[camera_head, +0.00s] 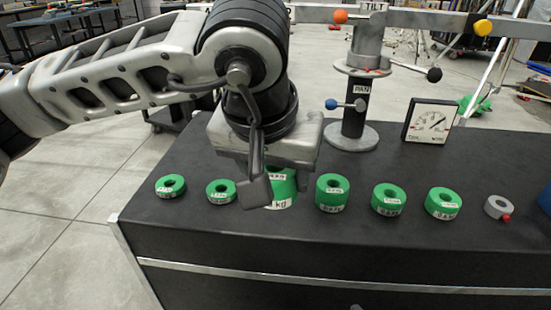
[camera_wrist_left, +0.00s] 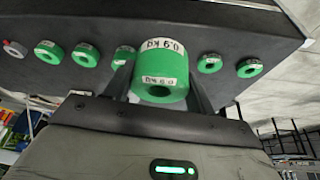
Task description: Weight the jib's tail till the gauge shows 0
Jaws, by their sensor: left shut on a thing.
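My left gripper (camera_head: 278,180) is shut on a large green ring weight (camera_head: 284,188) marked 0.9 kg. In the left wrist view the weight (camera_wrist_left: 163,93) sits between the two fingers; whether it is clear of the black top I cannot tell. Smaller green weights stand on both sides, such as one to the left (camera_head: 221,191) and one to the right (camera_head: 332,192). The gauge (camera_head: 430,121) stands at the back right, its needle pointing up and right. The grey jib beam (camera_head: 420,20) crosses the top on its post (camera_head: 356,108). My right gripper is not seen.
A grey collar with a red knob (camera_head: 498,206) lies right of the weights. A blue object (camera_head: 545,198) is cut by the right edge. Coloured knobs, such as the blue one (camera_head: 331,104), stick out from the post. The black top (camera_head: 300,243) is bare along its front.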

